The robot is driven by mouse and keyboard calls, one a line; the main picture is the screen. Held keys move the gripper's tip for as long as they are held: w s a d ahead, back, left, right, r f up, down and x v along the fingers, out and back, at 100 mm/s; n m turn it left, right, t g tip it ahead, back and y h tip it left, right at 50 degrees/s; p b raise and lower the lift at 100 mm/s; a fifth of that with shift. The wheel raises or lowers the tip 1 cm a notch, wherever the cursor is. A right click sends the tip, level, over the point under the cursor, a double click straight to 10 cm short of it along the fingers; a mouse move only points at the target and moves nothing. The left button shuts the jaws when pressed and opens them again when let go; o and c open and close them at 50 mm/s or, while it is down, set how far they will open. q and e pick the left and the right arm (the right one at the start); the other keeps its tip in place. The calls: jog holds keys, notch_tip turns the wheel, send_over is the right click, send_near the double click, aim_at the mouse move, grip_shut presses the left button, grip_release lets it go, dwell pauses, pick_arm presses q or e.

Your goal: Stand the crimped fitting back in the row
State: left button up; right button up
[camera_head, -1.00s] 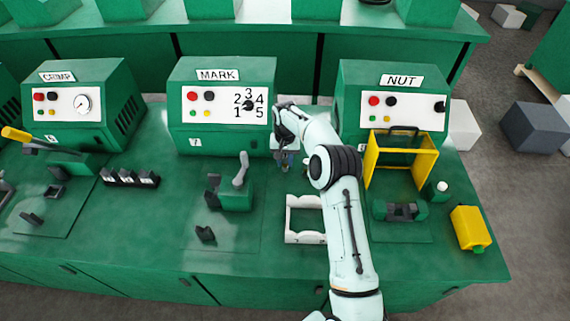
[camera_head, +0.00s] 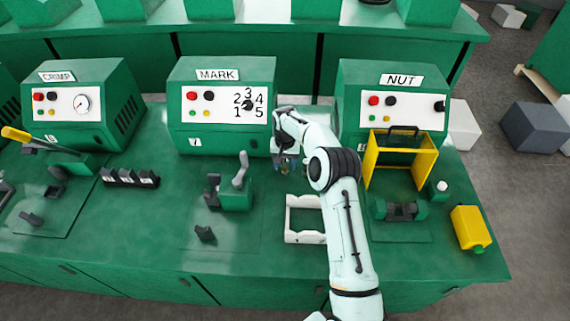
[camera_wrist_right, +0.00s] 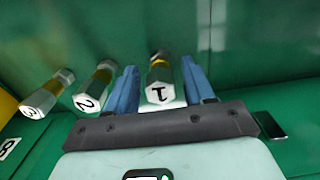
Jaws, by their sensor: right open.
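My right gripper (camera_head: 286,168) is over the bench between the MARK and NUT machines. In the right wrist view the gripper (camera_wrist_right: 159,68) has its two blue fingers apart, one on each side of the fitting marked 1 (camera_wrist_right: 160,92). That fitting is a metal hex piece with a yellow band near its far end. The fitting marked 2 (camera_wrist_right: 88,95) and the fitting marked 3 (camera_wrist_right: 42,103) stand in line to the left. In the head view my arm hides most of the row. My left gripper is not in view.
The MARK machine (camera_head: 222,80) and NUT machine (camera_head: 395,76) stand behind. A white cradle (camera_head: 290,222) lies in front of the gripper, partly behind my arm. A lever tool (camera_head: 238,190) is to its left. A yellow guard frame (camera_head: 425,160) stands right of my arm.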

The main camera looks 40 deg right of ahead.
aim_at(285, 160)
jog(key=r+p, duration=0.1)
jog(key=r, duration=1)
jog(key=shift+w, duration=0.2)
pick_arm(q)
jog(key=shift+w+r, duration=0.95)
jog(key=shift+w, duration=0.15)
pick_arm(e)
jog(key=shift+s+r, duration=0.1)
jog(key=shift+r, duration=0.35)
